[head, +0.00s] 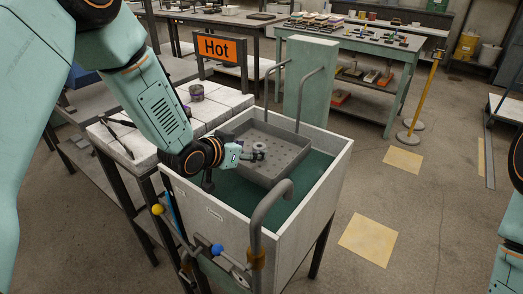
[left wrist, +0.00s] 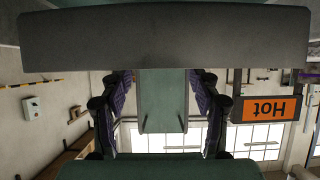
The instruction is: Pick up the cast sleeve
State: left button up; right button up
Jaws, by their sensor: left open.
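My left gripper (head: 253,155) reaches from the left over the tank and hangs at the grey perforated tray (head: 236,133). In the left wrist view its two purple-padded fingers (left wrist: 155,105) stand wide apart with nothing held between them. I cannot clearly pick out a cast sleeve. A small grey round shape (head: 259,146) shows just beyond the fingertips, too small to identify. A small grey, purple-banded cup-like piece (head: 197,92) stands upright on the white blocks, away from the gripper. My right gripper is out of view; part of that arm shows at the right edge.
The tray sits in a pale-walled tank (head: 341,165) with dark green liquid (head: 314,172). Grey pipes (head: 267,205) rise at its front and back. An orange "Hot" sign (head: 216,47) stands behind the white-block table (head: 226,97). Open floor lies to the right.

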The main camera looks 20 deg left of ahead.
aim_at(261, 146)
pick_arm(q)
jog(key=shift+a+b+x, duration=0.15)
jog(key=shift+b+x, duration=0.15)
jog(key=shift+x, duration=1.3)
jog(key=shift+a+b+x, duration=0.1)
jog(key=shift+b+x, duration=0.2)
jog(key=shift+x, duration=1.3)
jog(key=shift+w+r, duration=0.15)
jog(key=shift+w, duration=0.05)
jog(key=c, duration=1.3)
